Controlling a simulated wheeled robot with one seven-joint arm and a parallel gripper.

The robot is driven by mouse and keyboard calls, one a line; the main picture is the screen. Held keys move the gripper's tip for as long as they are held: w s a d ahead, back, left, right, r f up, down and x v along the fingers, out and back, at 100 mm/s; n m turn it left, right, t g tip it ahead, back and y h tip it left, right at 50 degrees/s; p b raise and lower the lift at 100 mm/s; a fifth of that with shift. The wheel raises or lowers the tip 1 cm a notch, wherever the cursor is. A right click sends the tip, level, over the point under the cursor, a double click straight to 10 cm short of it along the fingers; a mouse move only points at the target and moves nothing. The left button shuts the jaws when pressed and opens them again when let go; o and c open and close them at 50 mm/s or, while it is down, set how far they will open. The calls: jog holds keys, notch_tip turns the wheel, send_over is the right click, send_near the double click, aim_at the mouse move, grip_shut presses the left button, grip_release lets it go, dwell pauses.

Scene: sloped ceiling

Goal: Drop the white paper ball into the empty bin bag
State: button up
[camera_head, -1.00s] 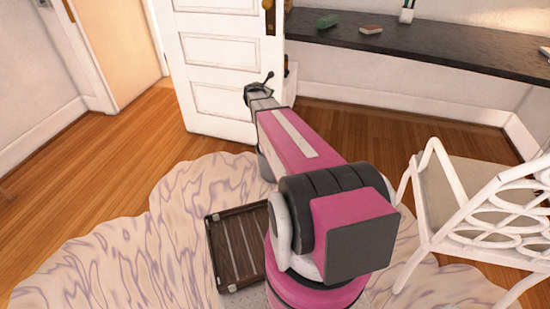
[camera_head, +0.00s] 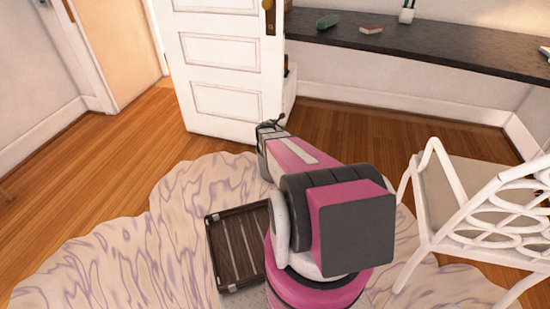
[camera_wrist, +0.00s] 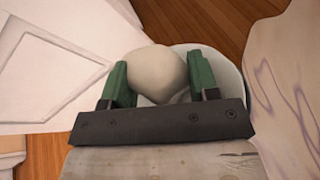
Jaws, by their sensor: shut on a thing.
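In the wrist view my gripper (camera_wrist: 158,78) has its two green fingers shut on the white paper ball (camera_wrist: 157,70). The ball is off-white and rounded, and it sits between the fingertips. Behind and beyond it, partly hidden by the ball and the right finger, is a pale round rim (camera_wrist: 226,72), which may be the bin bag; its inside is mostly hidden. In the head view the end of my arm is low in front of the white door, and neither the ball nor the bag can be made out there.
A white panelled door (camera_head: 222,75) stands just beyond my arm. A wavy-patterned rug (camera_head: 125,235) and a dark slatted crate (camera_head: 212,250) lie at left. A white chair (camera_head: 450,200) stands at right. A dark counter (camera_head: 410,50) runs along the back wall. Wood floor at left is clear.

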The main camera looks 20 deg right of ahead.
jog(key=shift+f, duration=2.3)
jog(key=o, duration=1)
jog(key=v, duration=1)
jog(key=shift+s+a+r, duration=0.15)
jog(key=shift+s+a, duration=0.1)
jog(key=shift+a, duration=0.05)
jog(key=shift+r, duration=0.1)
